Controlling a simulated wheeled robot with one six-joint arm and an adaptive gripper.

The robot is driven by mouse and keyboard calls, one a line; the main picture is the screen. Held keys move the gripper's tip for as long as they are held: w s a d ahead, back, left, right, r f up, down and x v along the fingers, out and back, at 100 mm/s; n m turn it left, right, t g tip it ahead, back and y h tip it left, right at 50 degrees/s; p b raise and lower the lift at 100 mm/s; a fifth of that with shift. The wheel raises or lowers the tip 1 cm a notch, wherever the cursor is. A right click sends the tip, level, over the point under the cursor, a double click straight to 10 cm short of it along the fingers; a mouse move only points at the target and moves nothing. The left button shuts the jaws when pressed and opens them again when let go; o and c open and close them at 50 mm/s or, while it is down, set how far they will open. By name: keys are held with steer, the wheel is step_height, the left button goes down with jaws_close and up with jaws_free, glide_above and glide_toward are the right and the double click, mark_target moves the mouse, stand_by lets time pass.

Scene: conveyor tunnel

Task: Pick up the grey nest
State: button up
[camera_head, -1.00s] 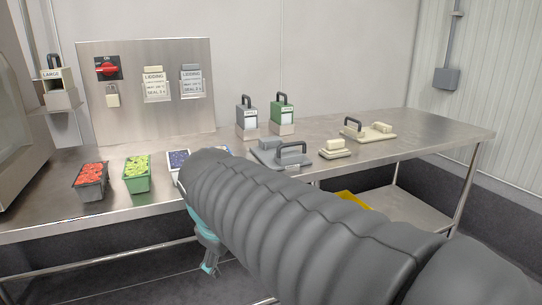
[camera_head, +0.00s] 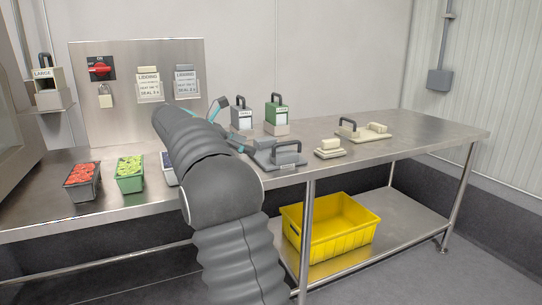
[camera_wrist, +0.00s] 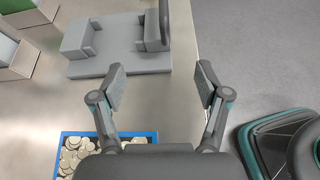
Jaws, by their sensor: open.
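The grey nest (camera_head: 279,155) is a flat grey plate with a grey block and a dark upright handle, lying on the steel table. It also shows at the top left of the wrist view (camera_wrist: 120,62), partly cut off by the upper edge. My gripper (camera_wrist: 160,82) is open and empty, its two fingers apart. In the wrist view the nest lies beyond the fingertips, mostly ahead of the left finger, and nothing is between the fingers. In the head view my gripper (camera_head: 231,124) is just left of the nest, partly hidden by my arm.
Grey (camera_head: 241,117) and green (camera_head: 277,115) handled blocks stand behind the nest. Cream pieces (camera_head: 331,149) (camera_head: 364,131) lie to its right. Red-filled (camera_head: 83,182) and green-filled (camera_head: 130,175) trays stand left. A blue-rimmed tray (camera_wrist: 155,134) holds pale round pieces. A yellow crate (camera_head: 330,232) sits on the lower shelf.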

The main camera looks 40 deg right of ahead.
mark_target(283, 153)
steer(key=shift+w+d+f+g, duration=0.1)
steer(key=shift+w+d+g, duration=0.2)
steer(key=shift+w+d, duration=0.25)
steer(key=shift+d+f+h, duration=0.1)
steer(key=shift+d+h, duration=0.2)
steer(key=shift+d, duration=0.05)
steer(key=b+x, duration=0.1)
steer(key=x, duration=0.6)
steer(key=shift+s+d+f, duration=0.15)
steer(key=shift+s+d, duration=0.05)
steer(key=shift+d, duration=0.15)
steer(key=shift+s+b+x, duration=0.15)
steer(key=shift+b+x, duration=0.1)
steer(key=shift+x, duration=1.1)
steer(key=shift+s+b+x, duration=0.15)
steer(key=shift+b+x, duration=0.1)
steer(key=shift+x, duration=1.1)
steer(key=shift+a, duration=0.15)
jaws_close()
